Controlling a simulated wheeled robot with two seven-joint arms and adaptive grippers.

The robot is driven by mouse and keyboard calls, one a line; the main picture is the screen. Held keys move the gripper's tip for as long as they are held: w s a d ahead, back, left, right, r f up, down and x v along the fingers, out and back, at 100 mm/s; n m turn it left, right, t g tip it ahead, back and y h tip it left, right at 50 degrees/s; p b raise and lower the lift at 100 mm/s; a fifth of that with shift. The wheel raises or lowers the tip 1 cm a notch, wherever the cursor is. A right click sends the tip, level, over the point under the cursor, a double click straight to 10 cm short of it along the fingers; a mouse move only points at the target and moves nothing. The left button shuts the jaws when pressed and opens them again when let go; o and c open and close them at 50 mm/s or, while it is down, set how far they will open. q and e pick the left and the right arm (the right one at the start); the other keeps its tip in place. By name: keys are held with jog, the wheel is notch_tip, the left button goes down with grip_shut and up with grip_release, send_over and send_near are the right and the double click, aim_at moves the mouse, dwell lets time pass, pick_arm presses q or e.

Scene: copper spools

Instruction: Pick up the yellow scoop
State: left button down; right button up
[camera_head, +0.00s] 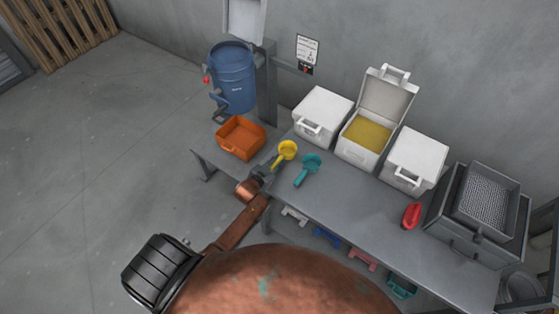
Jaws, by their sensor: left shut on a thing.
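The yellow scoop (287,150) is on the grey table, left of the teal scoop (308,168). Its round cup points to the upper right and its handle runs down to the lower left. My left gripper (269,171) is shut on the handle end of the yellow scoop; the fingers are small and partly hidden by the wrist. I cannot tell whether the scoop touches the table. My right gripper is not in view.
An orange bin (241,139) stands at the table's left end. White boxes line the back, the middle one (362,153) open with yellow grains. A red scoop (411,216) lies near the sieve box (478,228) at right. The table's middle (350,205) is clear.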

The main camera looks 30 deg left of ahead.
pick_arm(q)
jog(key=shift+r, duration=0.45)
jog(key=s+d+r, duration=0.5)
jog(key=s+r, duration=0.7)
jog(key=s, duration=0.1)
jog(key=shift+d+p, duration=0.15)
jog(key=shift+p, duration=0.25)
jog(key=c, duration=2.5)
grip_release()
grip_shut()
